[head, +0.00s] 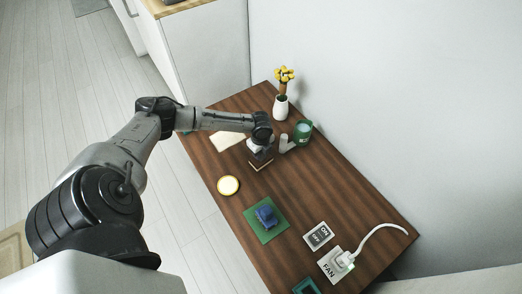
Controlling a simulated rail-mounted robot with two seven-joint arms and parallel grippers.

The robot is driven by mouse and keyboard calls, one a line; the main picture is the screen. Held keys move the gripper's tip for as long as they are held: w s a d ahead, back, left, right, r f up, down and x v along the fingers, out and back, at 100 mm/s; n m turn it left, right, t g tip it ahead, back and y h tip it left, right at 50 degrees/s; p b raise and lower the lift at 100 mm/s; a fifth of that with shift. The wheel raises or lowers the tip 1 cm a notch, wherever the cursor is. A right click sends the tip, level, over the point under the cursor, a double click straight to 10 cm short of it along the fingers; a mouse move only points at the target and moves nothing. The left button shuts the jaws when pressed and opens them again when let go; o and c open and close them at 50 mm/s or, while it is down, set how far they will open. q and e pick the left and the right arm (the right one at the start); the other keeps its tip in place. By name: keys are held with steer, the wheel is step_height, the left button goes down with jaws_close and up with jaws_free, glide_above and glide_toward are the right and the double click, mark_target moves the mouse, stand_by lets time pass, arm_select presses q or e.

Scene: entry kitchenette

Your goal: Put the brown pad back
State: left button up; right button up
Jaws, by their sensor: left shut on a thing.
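My left gripper (261,155) hangs over the middle of the wooden table, pointing down. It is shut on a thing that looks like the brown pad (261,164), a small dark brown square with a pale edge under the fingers. The gripper hides most of the pad, and I cannot tell whether it touches the table. My right gripper is not in view.
A green mug (303,131) and a white vase (281,107) stand close behind the gripper. A cream sheet (226,141), a yellow-rimmed disc (228,186), a green mat (249,218) with a blue object (266,214), and a plug (345,260) are also on the table.

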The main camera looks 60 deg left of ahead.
arm_select(q)
steer(key=shift+f, duration=0.25)
steer(key=o, duration=0.8)
steer(key=shift+f+b, duration=0.15)
steer(key=shift+b, duration=0.45)
steer(key=shift+a+r+p, duration=0.15)
steer(key=shift+r+p, duration=1)
steer(key=shift+r, duration=2.4)
steer(key=shift+a+r+p, duration=0.1)
steer(key=shift+r+p, duration=1.05)
steer(key=shift+r, duration=2.4)
